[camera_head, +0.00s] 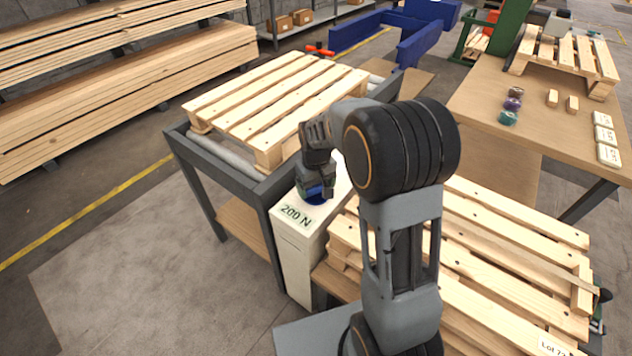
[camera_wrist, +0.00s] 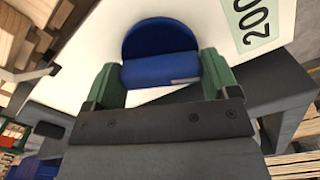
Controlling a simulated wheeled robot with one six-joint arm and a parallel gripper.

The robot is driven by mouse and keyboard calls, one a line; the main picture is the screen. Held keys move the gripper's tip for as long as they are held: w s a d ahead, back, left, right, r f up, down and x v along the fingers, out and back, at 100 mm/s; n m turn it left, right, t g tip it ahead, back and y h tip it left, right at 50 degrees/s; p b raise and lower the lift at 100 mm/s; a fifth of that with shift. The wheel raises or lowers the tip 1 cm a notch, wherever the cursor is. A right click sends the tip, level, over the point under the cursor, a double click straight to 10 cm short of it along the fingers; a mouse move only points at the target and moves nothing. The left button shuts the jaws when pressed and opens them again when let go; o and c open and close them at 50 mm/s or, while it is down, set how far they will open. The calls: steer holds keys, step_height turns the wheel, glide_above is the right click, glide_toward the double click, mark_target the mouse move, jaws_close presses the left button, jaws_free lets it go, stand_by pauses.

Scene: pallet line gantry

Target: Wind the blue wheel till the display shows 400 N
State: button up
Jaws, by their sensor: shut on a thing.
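The blue wheel (camera_wrist: 160,42) sits on top of a white box (camera_head: 291,245). In the wrist view my gripper (camera_wrist: 162,80) has its two green fingers on either side of the wheel's raised blue grip, shut on it. In the head view my gripper (camera_head: 318,188) reaches down onto the wheel (camera_head: 316,197), which it mostly hides. The display (camera_head: 296,215) on the box top reads 200 N. It also shows, cut off at the edge, in the wrist view (camera_wrist: 252,20).
A wooden pallet (camera_head: 275,100) lies on the grey frame table behind the box. Stacked pallets (camera_head: 510,250) stand at the right. A wooden bench (camera_head: 545,110) with small items is farther back right. Long planks (camera_head: 130,85) lie at the left. The floor at front left is clear.

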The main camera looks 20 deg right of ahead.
steer(key=m+p, duration=0.1)
steer(key=m, duration=0.3)
steer(key=shift+r+m, duration=0.15)
steer(key=shift+m, duration=0.15)
steer(key=shift+m+p, duration=0.75)
steer(key=shift+m, duration=1.15)
steer(key=shift+w, duration=0.1)
steer(key=o, duration=0.8)
step_height(320, 180, up, 14)
steer(key=p, duration=0.2)
steer(key=shift+f, duration=0.2)
